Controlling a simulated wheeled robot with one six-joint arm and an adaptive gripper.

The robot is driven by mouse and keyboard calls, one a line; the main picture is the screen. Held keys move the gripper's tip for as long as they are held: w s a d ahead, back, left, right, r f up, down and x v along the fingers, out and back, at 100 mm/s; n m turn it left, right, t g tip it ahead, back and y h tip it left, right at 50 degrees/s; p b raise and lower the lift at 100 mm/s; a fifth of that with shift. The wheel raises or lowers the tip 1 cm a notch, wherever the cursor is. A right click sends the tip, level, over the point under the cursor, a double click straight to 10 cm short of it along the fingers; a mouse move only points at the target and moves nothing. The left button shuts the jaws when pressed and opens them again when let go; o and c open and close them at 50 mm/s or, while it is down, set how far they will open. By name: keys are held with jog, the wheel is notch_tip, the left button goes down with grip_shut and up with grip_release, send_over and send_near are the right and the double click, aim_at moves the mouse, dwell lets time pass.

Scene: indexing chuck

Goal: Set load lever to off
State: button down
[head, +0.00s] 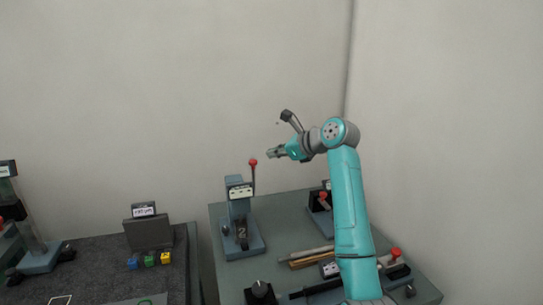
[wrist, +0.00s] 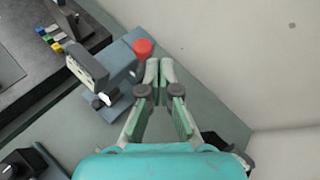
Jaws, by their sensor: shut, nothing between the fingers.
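A lever with a red ball knob (head: 253,162) stands upright on a blue-grey device (head: 240,215) at the back left of the bench in the head view. The lever's red knob also shows in the wrist view (wrist: 143,47), just left of my fingertips. My gripper (head: 270,153) is shut and empty, in the air just above and right of the knob. In the wrist view my gripper's fingertips (wrist: 159,72) are close together, and I cannot tell whether they touch the knob. The lever's label (head: 240,192) is too small to read.
Another red-knobbed device (head: 323,198) stands behind my arm, partly hidden. Rods (head: 308,257) and a black dial (head: 260,292) lie toward the bench front. A separate dark table (head: 110,275) at left holds small coloured cubes (head: 149,260). Walls rise behind and right.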

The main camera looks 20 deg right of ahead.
jog(key=s+d+r, duration=0.3)
jog(key=d+r, duration=0.2)
jog(key=r, duration=0.3)
jog(key=shift+s, duration=0.25)
